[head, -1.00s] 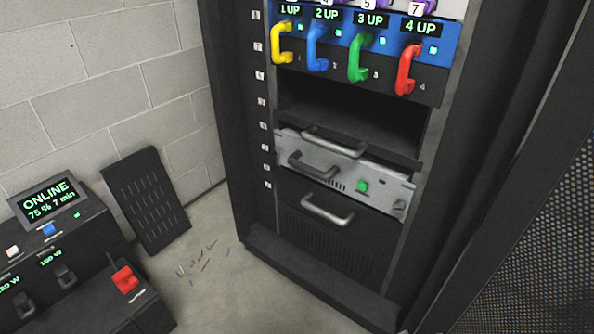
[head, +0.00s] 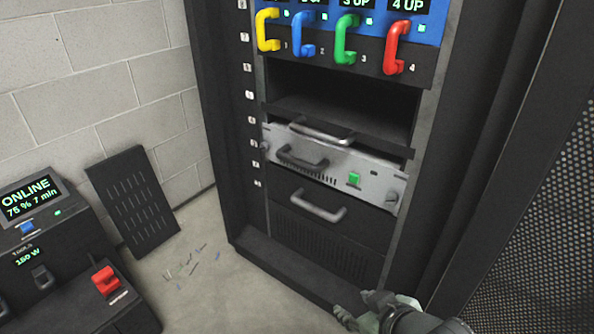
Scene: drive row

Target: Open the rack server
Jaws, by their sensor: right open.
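The rack server (head: 330,173) is a silver unit in the lower half of the black rack. My right gripper (head: 352,307) is at the bottom edge, partly cut off, open and empty. It is below and in front of the server, apart from it. My left gripper is not in view.
Coloured handles line the blue units on top. A perforated door (head: 545,220) stands at right. A power unit (head: 60,265) is at left.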

